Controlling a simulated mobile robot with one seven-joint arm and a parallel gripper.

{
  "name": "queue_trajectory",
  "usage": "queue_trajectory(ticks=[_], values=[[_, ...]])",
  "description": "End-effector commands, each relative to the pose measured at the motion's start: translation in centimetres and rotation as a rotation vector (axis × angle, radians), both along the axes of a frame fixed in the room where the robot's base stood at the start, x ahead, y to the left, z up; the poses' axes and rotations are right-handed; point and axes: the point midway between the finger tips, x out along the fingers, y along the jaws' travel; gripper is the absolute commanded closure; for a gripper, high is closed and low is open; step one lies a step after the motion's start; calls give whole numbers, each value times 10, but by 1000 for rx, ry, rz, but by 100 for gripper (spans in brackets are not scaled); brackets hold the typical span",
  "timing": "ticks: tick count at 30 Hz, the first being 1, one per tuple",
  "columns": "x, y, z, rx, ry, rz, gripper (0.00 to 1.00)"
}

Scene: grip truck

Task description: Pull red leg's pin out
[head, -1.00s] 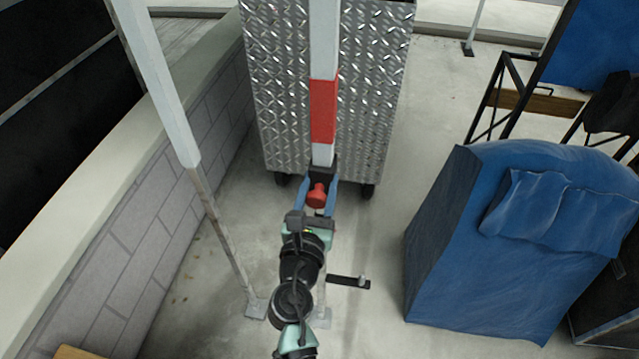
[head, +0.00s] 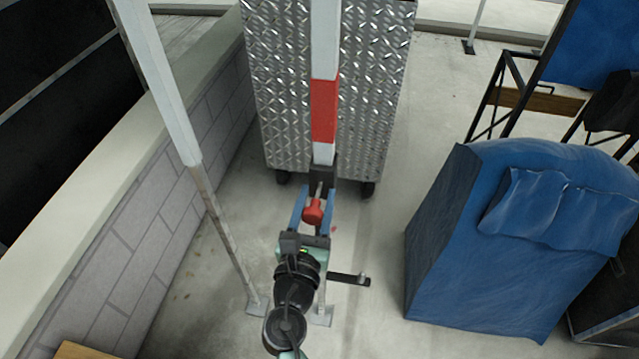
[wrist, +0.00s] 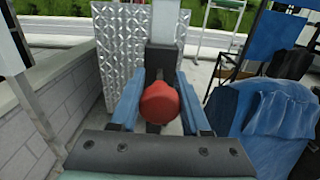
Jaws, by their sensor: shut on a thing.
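The red leg (head: 324,110) is a white post with a red band, standing in front of the diamond-plate box. Its pin has a red knob (head: 313,212) and a thin metal shaft (head: 318,190). The shaft shows between the knob and the dark collar (head: 322,170) at the leg's lower end. My gripper (head: 314,205) is shut on the red knob, with one blue finger on each side. In the wrist view the knob (wrist: 160,102) sits between the blue fingers, in front of the dark collar (wrist: 160,62). I cannot tell whether the shaft's tip is still in the collar.
A pale post (head: 160,80) stands to the left, by a low block wall (head: 130,215). The diamond-plate box (head: 370,90) is behind the leg. A blue-covered bulk (head: 500,240) stands to the right. Bare floor (head: 400,160) lies between the box and the blue cover.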

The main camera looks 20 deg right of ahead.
Motion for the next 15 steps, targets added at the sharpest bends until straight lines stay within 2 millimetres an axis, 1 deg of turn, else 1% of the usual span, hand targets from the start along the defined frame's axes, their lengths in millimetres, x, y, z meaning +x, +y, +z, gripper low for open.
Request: queue_trajectory(ticks=[1,3,12,13,15], values=[[-5,4,0,1,3,3,100],[-9,6,0,1,3,2,100],[-10,7,-2,1,4,2,100],[-10,7,-2,1,4,2,50],[-10,7,-2,1,4,2,37]])
